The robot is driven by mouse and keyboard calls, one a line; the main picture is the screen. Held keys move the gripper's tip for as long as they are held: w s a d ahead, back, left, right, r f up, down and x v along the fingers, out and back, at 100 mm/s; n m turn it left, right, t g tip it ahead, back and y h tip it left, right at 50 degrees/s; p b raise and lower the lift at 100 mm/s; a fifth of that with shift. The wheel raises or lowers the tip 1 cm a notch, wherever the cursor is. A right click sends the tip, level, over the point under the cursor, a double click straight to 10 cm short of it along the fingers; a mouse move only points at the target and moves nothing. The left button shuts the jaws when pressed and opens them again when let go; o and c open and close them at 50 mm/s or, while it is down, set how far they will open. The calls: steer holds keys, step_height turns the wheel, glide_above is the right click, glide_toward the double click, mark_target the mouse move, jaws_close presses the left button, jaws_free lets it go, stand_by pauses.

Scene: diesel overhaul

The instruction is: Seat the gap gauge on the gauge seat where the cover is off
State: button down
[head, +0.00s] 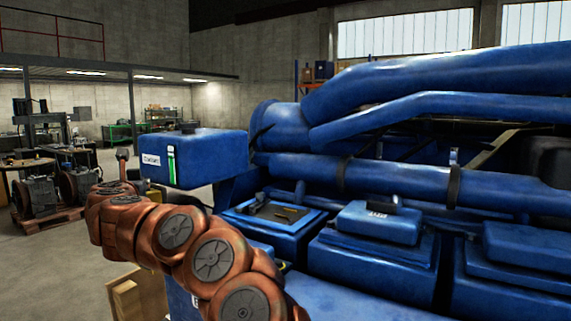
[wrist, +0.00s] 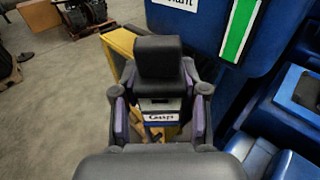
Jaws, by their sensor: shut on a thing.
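In the wrist view my gripper (wrist: 160,112) is shut on the gap gauge (wrist: 158,105), a small piece with a white label between the purple finger pads. A black block stands above the label; I cannot tell whether it belongs to the gauge. In the head view my arm hides the gripper and gauge. The gauge seat appears to be the blue engine box with its top uncovered (head: 270,214), showing a dark plate and a small yellow mark. It lies right of my arm, and the gauge is apart from it.
A blue coolant box (head: 205,158) with a green and white strip stands close to the gripper, also in the wrist view (wrist: 238,30). A covered engine box (head: 380,222) with a black handle sits right of the open one. Large blue pipes (head: 430,85) run above.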

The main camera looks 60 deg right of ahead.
steer(key=s+d+r+m+g+h, duration=0.1)
steer(key=s+d+r, duration=0.1)
steer(key=r, duration=0.1)
steer(key=s+d+r+m+g+h, duration=0.1)
steer(key=s+d+r, duration=0.2)
steer(key=r, duration=0.1)
steer(key=s+d+r+m+g+p, duration=0.1)
steer(key=s+d+r, duration=0.1)
steer(key=r, duration=0.2)
steer(key=shift+s+d+r+g+h, duration=0.2)
steer(key=shift+g+h, duration=0.1)
steer(key=shift+h, duration=0.1)
steer(key=s+d+m+g+h+p, duration=0.2)
steer(key=s+d+m+g+p, duration=0.3)
steer(key=s+d, duration=0.9)
steer(key=shift+s+d+f+m+g+b, duration=0.35)
steer(key=shift+s+d+f+g, duration=0.45)
steer(key=shift+d+f, duration=1.3)
steer(key=shift+s+d+f+m+g+b, duration=0.3)
steer(key=shift+s+d+f+g, duration=0.5)
steer(key=shift+d+f, duration=1.3)
steer(key=shift+s+d+f+m+g+b, duration=0.35)
steer(key=shift+s+d+f+g, duration=0.65)
steer(key=shift+f, duration=1.95)
steer(key=f+b, duration=0.2)
steer(key=shift+w+d+f+t+b, duration=0.2)
steer(key=shift+t+b, duration=0.1)
steer(key=shift+b, duration=0.1)
